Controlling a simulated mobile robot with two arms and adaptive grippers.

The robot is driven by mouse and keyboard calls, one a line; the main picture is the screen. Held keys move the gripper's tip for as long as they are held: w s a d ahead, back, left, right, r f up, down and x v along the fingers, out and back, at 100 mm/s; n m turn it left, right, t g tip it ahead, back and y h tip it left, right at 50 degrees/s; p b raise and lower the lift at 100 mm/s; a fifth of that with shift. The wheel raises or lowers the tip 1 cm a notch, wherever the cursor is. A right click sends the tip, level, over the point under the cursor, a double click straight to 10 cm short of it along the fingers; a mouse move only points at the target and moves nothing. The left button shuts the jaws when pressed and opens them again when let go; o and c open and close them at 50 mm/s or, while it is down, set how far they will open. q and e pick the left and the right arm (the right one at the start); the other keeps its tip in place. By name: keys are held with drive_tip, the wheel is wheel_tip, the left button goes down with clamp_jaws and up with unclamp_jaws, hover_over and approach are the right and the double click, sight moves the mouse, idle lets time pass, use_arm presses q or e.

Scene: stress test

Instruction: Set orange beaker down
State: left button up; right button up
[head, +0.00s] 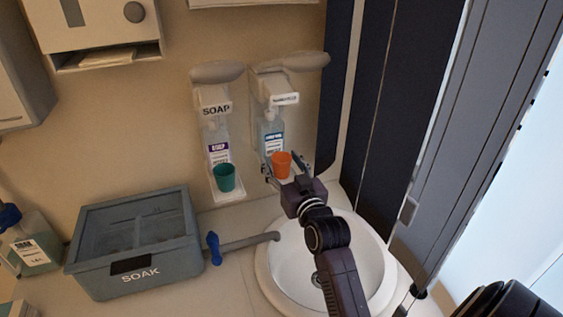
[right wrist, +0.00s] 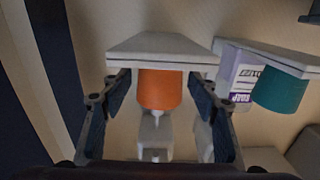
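The orange beaker (head: 281,165) is at the right-hand wall dispenser (head: 273,103), in front of its bottle. In the right wrist view, which looks upside down, the orange beaker (right wrist: 160,90) has its base against the dispenser's pale drip tray (right wrist: 162,47). My right gripper (head: 283,169) is around the beaker, one finger on each side. In the right wrist view its fingers (right wrist: 155,105) are spread, with a visible gap to the beaker on both sides. My left gripper does not show.
A teal beaker (head: 225,178) stands on the drip tray of the SOAP dispenser (head: 216,107) to the left. Below are a white sink basin (head: 375,262), a tap with a blue handle (head: 213,247) and a grey SOAK box (head: 150,285). Dark panels (head: 375,110) rise at right.

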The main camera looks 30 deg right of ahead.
drive_tip(key=shift+r, duration=0.15)
drive_tip(key=b+v, duration=0.3)
drive_tip(key=v, duration=0.9)
